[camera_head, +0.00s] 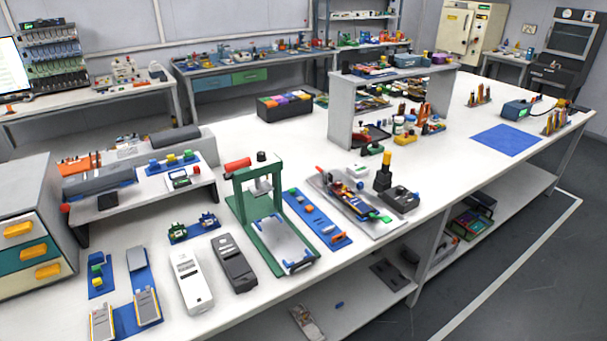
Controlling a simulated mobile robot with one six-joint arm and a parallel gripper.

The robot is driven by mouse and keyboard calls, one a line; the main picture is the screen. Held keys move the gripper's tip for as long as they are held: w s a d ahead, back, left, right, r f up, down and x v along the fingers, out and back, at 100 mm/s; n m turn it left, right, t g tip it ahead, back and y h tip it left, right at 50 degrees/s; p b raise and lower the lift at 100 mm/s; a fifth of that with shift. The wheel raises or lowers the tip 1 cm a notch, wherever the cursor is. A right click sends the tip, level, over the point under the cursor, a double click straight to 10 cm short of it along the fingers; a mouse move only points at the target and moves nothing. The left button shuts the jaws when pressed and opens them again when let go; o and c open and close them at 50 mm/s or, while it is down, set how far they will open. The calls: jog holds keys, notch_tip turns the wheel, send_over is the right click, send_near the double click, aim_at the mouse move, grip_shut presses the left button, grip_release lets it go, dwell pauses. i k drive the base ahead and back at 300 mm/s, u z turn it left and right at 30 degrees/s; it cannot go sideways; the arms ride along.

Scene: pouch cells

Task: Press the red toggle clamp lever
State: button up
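A green press frame (244,205) stands upright on the white bench, with a red grip (238,164) sticking out at its upper left. To its right, a grey fixture plate (378,228) carries a low assembly with a small red tip (319,170) at its far left end. I cannot tell for sure which red part is the toggle clamp lever. My gripper is not in view, and nothing is seen touching these parts.
A blue strip (318,218) with small parts lies between press and fixture. A black device with a yellow-topped post (384,172) stands right of the fixture. White (191,282) and dark (234,263) handheld devices lie left of the press. A white raised shelf (341,112) stands behind.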

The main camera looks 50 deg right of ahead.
aim_at(317, 168)
jog(key=u, duration=0.3)
jog(key=k, duration=1.45)
jog(key=z, duration=1.3)
jog(key=i, duration=0.95)
jog(key=u, duration=0.1)
